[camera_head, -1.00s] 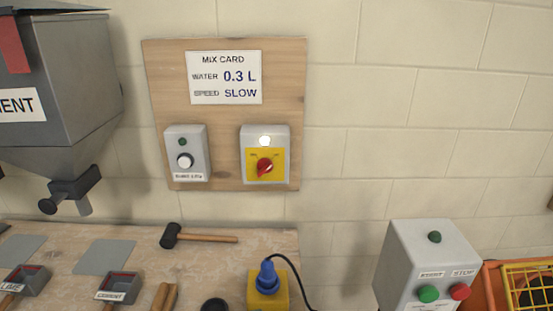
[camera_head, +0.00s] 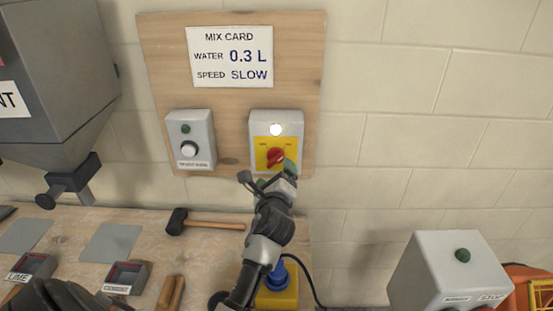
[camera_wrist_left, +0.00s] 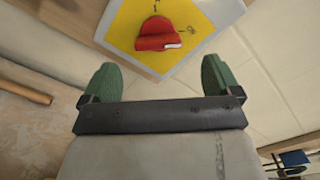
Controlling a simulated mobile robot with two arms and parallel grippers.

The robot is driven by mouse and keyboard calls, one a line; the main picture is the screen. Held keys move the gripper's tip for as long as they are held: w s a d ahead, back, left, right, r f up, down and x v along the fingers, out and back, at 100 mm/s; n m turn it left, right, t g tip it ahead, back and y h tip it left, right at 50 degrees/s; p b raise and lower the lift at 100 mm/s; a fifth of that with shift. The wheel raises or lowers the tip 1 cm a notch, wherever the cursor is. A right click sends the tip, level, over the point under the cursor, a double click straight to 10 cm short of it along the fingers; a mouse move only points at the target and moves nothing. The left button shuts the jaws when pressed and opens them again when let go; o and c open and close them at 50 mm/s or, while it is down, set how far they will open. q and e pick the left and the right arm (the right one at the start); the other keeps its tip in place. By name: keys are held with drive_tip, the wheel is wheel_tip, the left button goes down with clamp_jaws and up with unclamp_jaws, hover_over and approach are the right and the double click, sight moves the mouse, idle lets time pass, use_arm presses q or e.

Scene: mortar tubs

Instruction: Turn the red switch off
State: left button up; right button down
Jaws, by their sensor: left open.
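The red switch (camera_head: 276,156) is a rotary knob on a yellow plate (camera_head: 262,143) of a grey box on the wooden wall board. A white lamp (camera_head: 276,129) above it is lit. In the left wrist view the red knob (camera_wrist_left: 157,34) shows ahead, with a white mark at its right end. My left gripper (camera_head: 268,173) is just below the knob in the head view, with its green fingertips (camera_wrist_left: 160,82) spread wide and nothing between them. The knob lies beyond the fingertips, apparently untouched. My right gripper is not in view.
A second grey box with a white knob (camera_head: 189,149) is left of the switch box. A mallet (camera_head: 205,223) lies on the bench below. A grey button box (camera_head: 450,265) stands at the right.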

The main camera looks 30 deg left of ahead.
sight(277, 162)
use_arm(q)
drive_tip(key=x, duration=0.6)
drive_tip(key=shift+w+f+p, duration=0.15)
drive_tip(key=shift+f+p, duration=0.05)
drive_tip(key=shift+p, duration=0.1)
drive_tip(key=shift+w, duration=0.15)
drive_tip(key=shift+a, duration=0.1)
drive_tip(key=c, duration=0.9)
drive_tip(key=shift+c, duration=0.2)
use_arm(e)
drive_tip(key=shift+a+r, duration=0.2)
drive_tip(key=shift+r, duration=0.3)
